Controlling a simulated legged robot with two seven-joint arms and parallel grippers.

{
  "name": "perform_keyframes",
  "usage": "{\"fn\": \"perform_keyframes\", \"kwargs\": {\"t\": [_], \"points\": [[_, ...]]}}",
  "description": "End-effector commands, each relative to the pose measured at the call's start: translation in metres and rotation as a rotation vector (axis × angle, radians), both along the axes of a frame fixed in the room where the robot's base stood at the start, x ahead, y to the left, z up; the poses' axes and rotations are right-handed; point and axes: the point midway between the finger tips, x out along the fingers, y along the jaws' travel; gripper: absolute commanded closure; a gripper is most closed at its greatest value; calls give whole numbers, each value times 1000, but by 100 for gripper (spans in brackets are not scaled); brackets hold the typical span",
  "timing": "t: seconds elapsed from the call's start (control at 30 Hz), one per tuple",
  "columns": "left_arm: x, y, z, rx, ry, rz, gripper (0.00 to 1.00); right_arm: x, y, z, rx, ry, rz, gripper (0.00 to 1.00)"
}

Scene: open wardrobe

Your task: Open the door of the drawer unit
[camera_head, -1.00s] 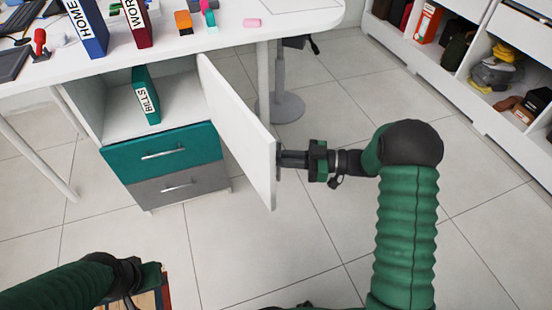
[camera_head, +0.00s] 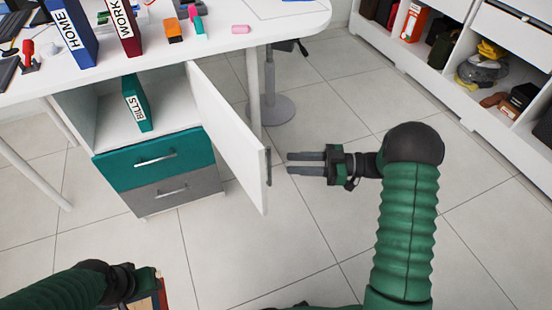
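The drawer unit (camera_head: 143,207) stands under the desk, with a teal drawer (camera_head: 130,168) above a grey drawer (camera_head: 205,184). Its white door (camera_head: 229,140) stands open, swung out to the right of the upper compartment. A dark handle (camera_head: 268,166) is on the door's outer face near its free edge. My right gripper (camera_head: 289,163) is just right of the handle, apart from it. Its two fingers are parted with nothing between them. My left gripper (camera_head: 150,290) is at the bottom left by a brown and red object; its fingers cannot be made out.
A teal binder marked BILLS (camera_head: 137,103) stands in the open compartment. The white desk (camera_head: 210,45) above carries binders and small items. A desk leg (camera_head: 253,95) stands behind the door. White shelves (camera_head: 500,105) line the upper right. Floor right of the door is clear.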

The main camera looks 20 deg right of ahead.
Motion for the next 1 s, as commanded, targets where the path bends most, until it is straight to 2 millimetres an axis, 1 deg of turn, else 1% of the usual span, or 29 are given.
{"fn": "perform_keyframes", "kwargs": {"t": [0.03,0.2,0.3,0.4,0.5,0.9,0.97,1.0], "points": [[0,0,7,0,0,0,64,-6,-15,3,-1,1,-3,68],[0,0,16,0,0,0,64,-25,-58,2,0,0,-2,68],[0,0,18,0,0,0,64,-32,-75,1,1,0,-1,68],[0,0,19,0,0,0,64,-36,-84,0,0,1,1,68],[0,0,19,0,0,0,64,-38,-87,0,0,1,2,68],[0,0,19,0,0,0,64,-37,-87,-1,0,-1,0,68],[0,0,19,0,0,0,64,-32,-85,0,-12,-8,-16,68],[0,0,19,0,0,0,64,-24,-82,2,-30,-18,-38,68]]}}
